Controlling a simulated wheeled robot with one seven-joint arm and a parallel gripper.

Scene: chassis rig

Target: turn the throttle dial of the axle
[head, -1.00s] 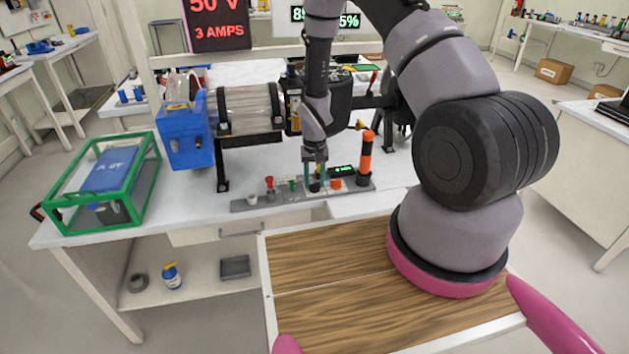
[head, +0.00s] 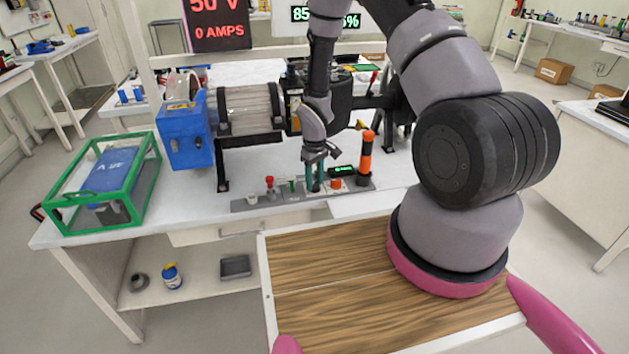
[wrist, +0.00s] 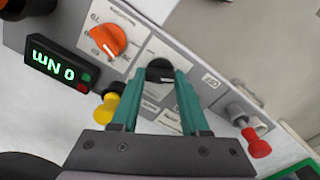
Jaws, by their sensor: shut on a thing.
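My gripper (head: 315,187) reaches down to the grey control panel (head: 290,200) at the front of the bench. In the wrist view its two green fingers (wrist: 158,80) are shut on a black dial (wrist: 160,68), one finger on each side. The fingers hide part of this dial and its scale. An orange dial (wrist: 106,41) with a numbered scale and a white pointer line sits beside it, apart from the fingers; it also shows in the head view (head: 336,184). I cannot read a label naming either dial.
A yellow knob (wrist: 108,106) and a red-tipped lever (wrist: 257,142) flank my fingers. An orange post (head: 366,155) stands right of my gripper. A green-framed box (head: 150,178) stands at left. The overhead sign (head: 217,22) reads 0 AMPS.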

